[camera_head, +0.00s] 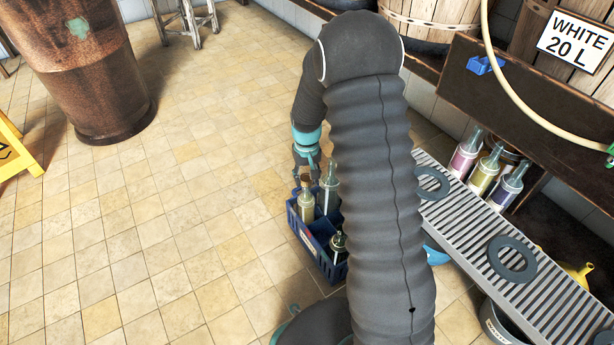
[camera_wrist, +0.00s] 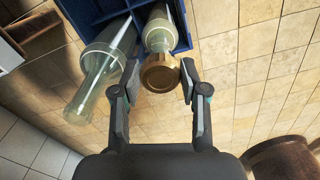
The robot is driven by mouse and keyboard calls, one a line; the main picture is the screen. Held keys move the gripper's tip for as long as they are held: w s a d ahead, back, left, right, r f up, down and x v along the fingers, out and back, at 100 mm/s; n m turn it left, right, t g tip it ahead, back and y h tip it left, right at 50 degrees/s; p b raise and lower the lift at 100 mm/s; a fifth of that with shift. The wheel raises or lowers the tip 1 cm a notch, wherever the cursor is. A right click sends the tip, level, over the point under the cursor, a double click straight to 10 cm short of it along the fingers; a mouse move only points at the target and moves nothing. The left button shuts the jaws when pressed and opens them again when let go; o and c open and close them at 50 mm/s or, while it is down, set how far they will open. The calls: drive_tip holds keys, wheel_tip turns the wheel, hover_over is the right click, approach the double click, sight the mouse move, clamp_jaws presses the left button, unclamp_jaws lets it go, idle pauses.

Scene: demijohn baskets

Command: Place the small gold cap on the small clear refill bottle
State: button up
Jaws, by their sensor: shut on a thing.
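The gold cap (camera_wrist: 160,74) is between the two fingers of my gripper (camera_wrist: 158,68) in the wrist view, and the gripper is shut on it. In the head view my gripper (camera_head: 307,164) points down over the blue basket (camera_head: 323,262). A small clear bottle (camera_wrist: 158,34) with a pale look stands in the basket, in line with the cap; in the head view it also shows (camera_head: 307,206) below my gripper. The cap overlaps the bottle's top in the wrist view. I cannot tell whether they touch. The bottle's mouth is hidden.
Another clear bottle (camera_wrist: 107,64) stands close beside it in the basket, and a shorter bottle (camera_head: 338,243) is nearer. A slatted metal conveyor (camera_head: 465,240) with dark rings runs at right. Open tiled floor lies left; a rusty barrel (camera_head: 85,65) stands farther back.

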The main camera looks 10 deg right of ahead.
drive_tip(key=shift+f+b, duration=0.45)
drive_tip(key=shift+f, duration=0.4)
idle(0.4)
drive_tip(key=o, duration=1)
wheel_tip(320, 180, up, 12)
idle(0.4)
